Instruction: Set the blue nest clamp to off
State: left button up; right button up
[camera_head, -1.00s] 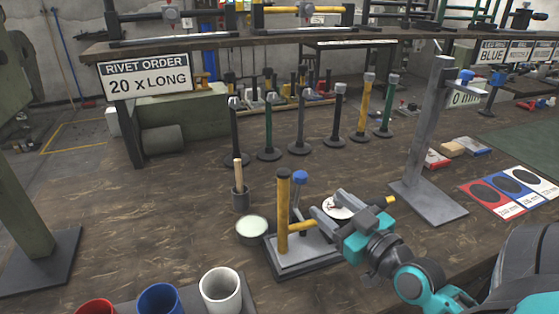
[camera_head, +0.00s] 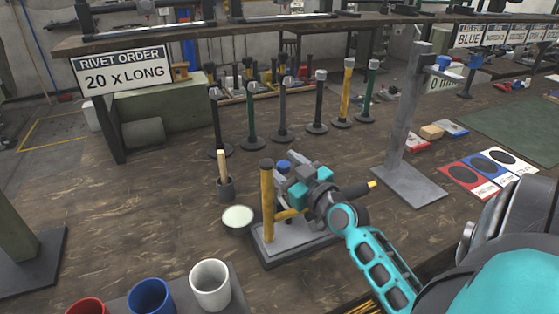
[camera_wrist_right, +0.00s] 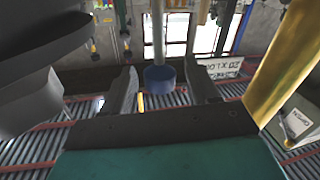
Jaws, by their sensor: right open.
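A small press fixture stands on a grey base plate (camera_head: 272,250), with a yellow post (camera_head: 267,200) and a yellow side arm. A blue knob (camera_head: 284,165) shows just right of the post top; I take it for the blue nest clamp. In the right wrist view the blue cap (camera_wrist_right: 160,78) sits on a grey rod, between my right gripper's fingers. My right gripper (camera_head: 281,174) is open at the blue knob, with gaps on both sides of the cap. Its body partly hides the fixture. Whether the fingers touch the cap I cannot tell. My left gripper is not in view.
Cups, including a white one (camera_head: 210,283), stand in front. A tall grey stand (camera_head: 405,130) is at the right. Several upright posts stand behind.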

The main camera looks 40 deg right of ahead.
jog(key=shift+w+d, duration=0.1)
jog(key=shift+w, duration=0.95)
jog(key=shift+c, duration=0.2)
grip_shut()
